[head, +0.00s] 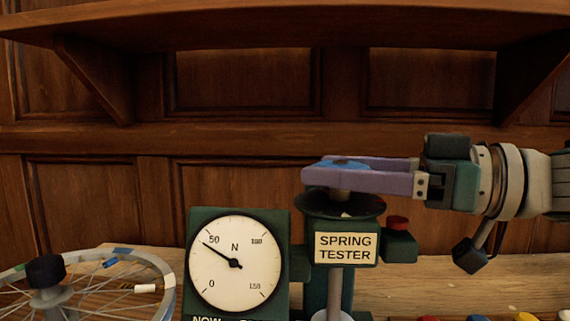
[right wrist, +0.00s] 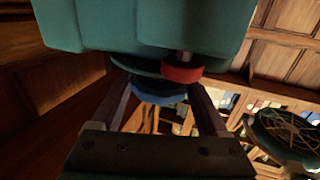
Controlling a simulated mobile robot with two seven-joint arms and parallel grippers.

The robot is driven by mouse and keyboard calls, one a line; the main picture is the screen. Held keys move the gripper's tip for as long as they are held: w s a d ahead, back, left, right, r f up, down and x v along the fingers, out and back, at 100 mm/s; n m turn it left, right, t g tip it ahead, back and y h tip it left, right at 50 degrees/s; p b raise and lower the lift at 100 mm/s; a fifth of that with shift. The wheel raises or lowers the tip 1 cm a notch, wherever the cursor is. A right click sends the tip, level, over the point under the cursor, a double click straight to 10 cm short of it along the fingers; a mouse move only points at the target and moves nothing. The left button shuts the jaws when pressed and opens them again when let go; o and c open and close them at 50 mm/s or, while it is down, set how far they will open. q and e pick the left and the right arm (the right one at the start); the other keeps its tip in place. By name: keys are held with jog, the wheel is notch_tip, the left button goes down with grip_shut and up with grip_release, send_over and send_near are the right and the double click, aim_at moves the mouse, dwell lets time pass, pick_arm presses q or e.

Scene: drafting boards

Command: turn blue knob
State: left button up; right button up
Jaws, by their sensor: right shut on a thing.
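The blue knob (head: 345,163) sits on top of a green spring tester, above a dark round dish (head: 338,203). My right gripper (head: 328,171) comes in level from the right, its purple fingers shut on the knob from both sides. In the right wrist view the blue knob (right wrist: 160,96) shows between the two fingers (right wrist: 160,105), partly hidden by the dish. The spring tester (head: 326,268) has a cream label and a white dial (head: 236,264) whose needle points a little below 50 N. My left gripper is not in view.
A red-topped button (head: 397,223) sticks out at the tester's right, below my right gripper. A spoked wheel (head: 85,290) lies on the bench at left. Several coloured pieces lie at the bottom right. A wooden shelf (head: 270,30) hangs above.

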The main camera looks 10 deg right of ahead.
jog(key=m+t+h+p, duration=0.1)
jog(key=m+t+h, duration=0.1)
jog(key=shift+s+a+t, duration=0.1)
jog(key=shift+t, duration=0.2)
jog(key=m+t+h+p, duration=0.2)
jog(key=m+t+h, duration=0.1)
jog(key=m+h, duration=0.1)
jog(key=shift+r+m+t+h, duration=0.1)
jog(key=shift+m+t+h, duration=0.25)
jog(key=shift+h, duration=0.45)
jog(key=m+t+h, duration=0.1)
jog(key=m+h, duration=0.1)
jog(key=h, duration=0.1)
jog(key=shift+m+t+h, duration=0.35)
jog(key=shift+m+h, duration=0.4)
jog(key=shift+h, duration=0.95)
jog(key=o, duration=1.2)
jog(key=shift+o, duration=0.2)
